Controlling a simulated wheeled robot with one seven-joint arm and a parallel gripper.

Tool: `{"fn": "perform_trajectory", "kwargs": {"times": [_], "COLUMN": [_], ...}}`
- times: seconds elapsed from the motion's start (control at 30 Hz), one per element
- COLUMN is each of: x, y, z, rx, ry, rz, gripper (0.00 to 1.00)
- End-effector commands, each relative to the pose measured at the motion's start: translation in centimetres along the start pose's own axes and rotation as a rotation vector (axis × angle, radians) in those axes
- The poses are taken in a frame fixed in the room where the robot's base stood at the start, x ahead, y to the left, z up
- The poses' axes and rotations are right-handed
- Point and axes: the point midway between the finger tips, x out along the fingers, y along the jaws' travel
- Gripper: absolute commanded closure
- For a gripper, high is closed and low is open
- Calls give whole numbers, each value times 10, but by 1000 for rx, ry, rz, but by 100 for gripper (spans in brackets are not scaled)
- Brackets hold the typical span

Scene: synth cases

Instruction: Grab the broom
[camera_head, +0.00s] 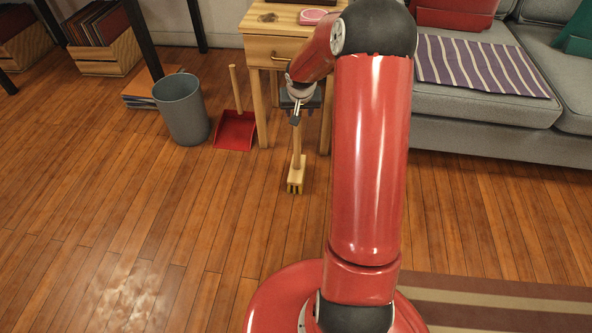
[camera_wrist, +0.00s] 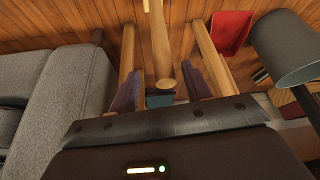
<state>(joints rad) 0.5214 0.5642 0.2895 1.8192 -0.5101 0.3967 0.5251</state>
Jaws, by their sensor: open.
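The broom (camera_head: 295,185) stands upright on the floor in front of the small wooden table, with a pale wooden handle and a brush head at the bottom. My gripper (camera_head: 298,103) is at the top of its handle in the head view, partly hidden by my arm. In the wrist view, my gripper (camera_wrist: 166,72) is open, with a purple-lined finger on each side. The top part of the broom handle (camera_wrist: 161,50) shows between the fingers, with a visible gap on both sides.
The small wooden table (camera_head: 270,48) stands close behind the broom, its legs on either side. A red dustpan (camera_head: 235,130) and a grey bin (camera_head: 182,108) stand to the left. A grey sofa (camera_head: 480,105) is at the right. Floor in front is clear.

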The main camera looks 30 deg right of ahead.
Motion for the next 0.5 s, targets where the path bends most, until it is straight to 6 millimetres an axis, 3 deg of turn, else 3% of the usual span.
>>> {"fn": "perform_trajectory", "kwargs": {"times": [0.1,0.23,0.5], "x": [22,38,42], "y": [-5,-5,-5], "z": [4,4,2], "rx": [-1,1,0], "ry": [-4,-3,0], "rz": [-1,0,0], "gripper": [51,51,51]}}
